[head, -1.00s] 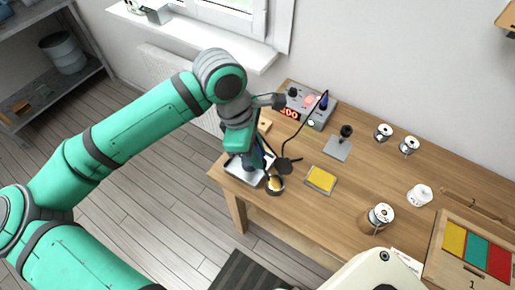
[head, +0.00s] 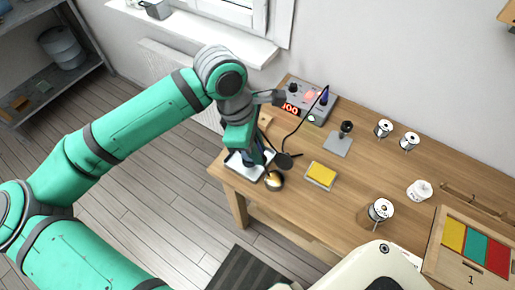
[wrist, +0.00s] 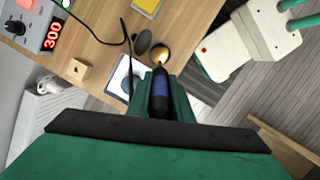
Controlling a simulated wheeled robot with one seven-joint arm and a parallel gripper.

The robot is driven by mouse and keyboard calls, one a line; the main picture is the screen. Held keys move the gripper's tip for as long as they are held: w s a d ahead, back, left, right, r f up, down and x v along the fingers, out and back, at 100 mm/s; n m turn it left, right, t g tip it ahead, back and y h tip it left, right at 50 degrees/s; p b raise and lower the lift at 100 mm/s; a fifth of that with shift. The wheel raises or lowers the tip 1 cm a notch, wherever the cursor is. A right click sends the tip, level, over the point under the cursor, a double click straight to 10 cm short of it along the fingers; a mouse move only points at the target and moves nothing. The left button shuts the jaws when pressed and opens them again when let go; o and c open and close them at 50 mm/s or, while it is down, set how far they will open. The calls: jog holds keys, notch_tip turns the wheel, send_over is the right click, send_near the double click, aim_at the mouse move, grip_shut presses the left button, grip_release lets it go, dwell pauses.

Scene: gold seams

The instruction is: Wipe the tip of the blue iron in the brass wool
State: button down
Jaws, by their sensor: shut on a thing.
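My gripper (head: 254,152) is shut on the blue iron, pointing down over the near left part of the bench. In the wrist view the iron's blue and black handle (wrist: 161,92) sits between the green fingers. Its dark front end points at the round cup of brass wool (wrist: 160,53). The cup also shows in the head view (head: 275,182), just right of and below the gripper. The tip appears at the edge of the wool; I cannot tell whether it touches. The iron is mostly hidden by my gripper in the head view.
A white tray (head: 237,166) lies under my gripper. A dark round piece (head: 285,161) stands close behind the cup. A yellow sponge (head: 321,173) lies to the right, and the soldering station (head: 305,100) with its cable is behind. Solder spools (head: 381,210) stand farther right.

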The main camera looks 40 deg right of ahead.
jog(key=shift+f, duration=0.6)
dwell(0.8)
jog(key=shift+s+d, duration=0.2)
jog(key=shift+s, duration=0.45)
jog(key=shift+s+d, duration=0.25)
jog(key=shift+s, duration=0.3)
jog(key=shift+s+d, duration=0.15)
jog(key=shift+s, duration=0.2)
jog(key=shift+w, duration=0.1)
